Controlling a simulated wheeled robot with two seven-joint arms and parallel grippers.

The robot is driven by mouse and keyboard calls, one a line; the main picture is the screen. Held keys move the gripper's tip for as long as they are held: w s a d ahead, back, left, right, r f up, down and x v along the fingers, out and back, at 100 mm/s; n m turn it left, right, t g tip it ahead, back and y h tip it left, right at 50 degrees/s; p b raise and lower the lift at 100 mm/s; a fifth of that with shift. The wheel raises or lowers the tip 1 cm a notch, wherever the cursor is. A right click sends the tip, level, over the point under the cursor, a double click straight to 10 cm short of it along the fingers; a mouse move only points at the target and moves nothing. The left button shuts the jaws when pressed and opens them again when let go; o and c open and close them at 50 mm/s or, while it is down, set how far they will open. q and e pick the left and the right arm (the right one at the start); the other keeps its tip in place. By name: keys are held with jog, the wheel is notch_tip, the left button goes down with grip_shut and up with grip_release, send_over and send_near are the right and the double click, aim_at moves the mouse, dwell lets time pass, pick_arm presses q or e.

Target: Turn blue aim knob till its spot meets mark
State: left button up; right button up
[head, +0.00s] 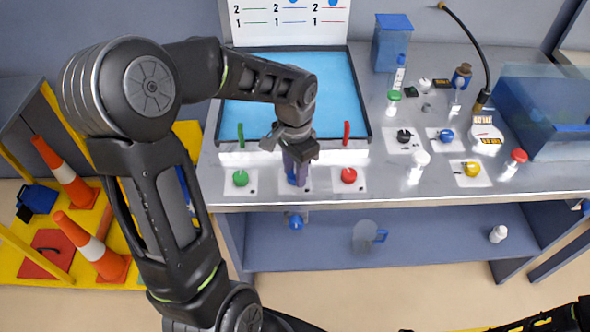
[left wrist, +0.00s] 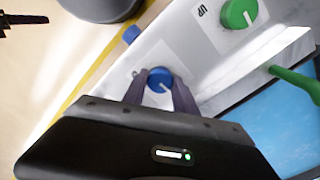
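The blue aim knob (left wrist: 160,79) sits on a white plate (left wrist: 128,78) at the table's front edge, between a green and a red knob. A pale line, its spot, shows on its face toward the lower right in the left wrist view. A small dark mark (left wrist: 135,73) is on the plate, apart from that line. My left gripper (head: 296,180) points down over the knob, one finger on each side, and appears closed against it. In the head view the gripper hides most of the knob (head: 291,176). My right gripper is not clearly visible.
The green knob (head: 240,178) and red knob (head: 349,175) flank the blue one closely. Upright green (head: 240,135) and red (head: 346,133) levers stand behind them, before a blue panel (head: 345,90). More knobs and bottles stand at the right. A shelf (head: 420,235) lies below.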

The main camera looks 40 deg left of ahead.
pick_arm(q)
grip_shut()
jog(key=shift+f+n+b, duration=0.15)
jog(key=shift+n+b, duration=0.5)
jog(key=shift+n, duration=0.25)
jog(key=n, duration=0.2)
jog(key=shift+n+b, duration=0.3)
jog(key=shift+b, duration=0.1)
jog(key=shift+r, duration=0.2)
jog(key=o, duration=0.6)
grip_release()
jog(key=shift+c, duration=0.2)
